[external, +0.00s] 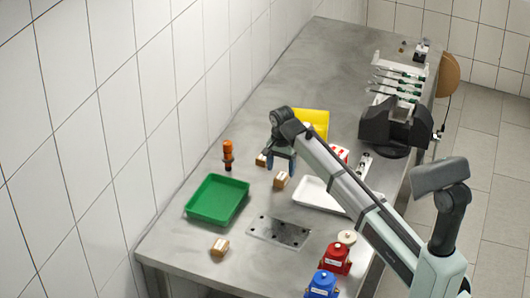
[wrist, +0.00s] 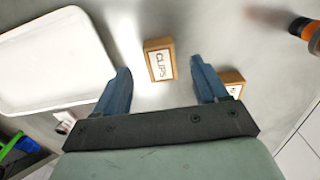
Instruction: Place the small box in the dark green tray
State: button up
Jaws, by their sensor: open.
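The small box (external: 281,180) is a brown carton on the metal table, to the right of the green tray. In the wrist view the small box (wrist: 160,64) has a white label reading "CLIPS". My gripper (external: 281,163) is open and empty above it. In the wrist view the box shows between and beyond the two blue fingers, apparently untouched. The green tray (external: 217,199) lies empty near the left wall and is out of the wrist view. A second brown box (external: 261,160) stands close by; the right finger partly covers this second box (wrist: 232,82) in the wrist view.
An orange-capped bottle (external: 228,155) stands behind the green tray. A third brown box (external: 220,247) lies in front of it. A white tray (external: 317,195) is to the right, a yellow bin (external: 314,121) behind. A flat metal plate (external: 279,231) and red and blue containers are in front.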

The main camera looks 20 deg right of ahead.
aim_at(281, 176)
notch_tip(281, 176, down, 4)
jog(key=shift+w+d+f, duration=0.1)
jog(key=shift+f, duration=0.1)
jog(key=c, duration=1.2)
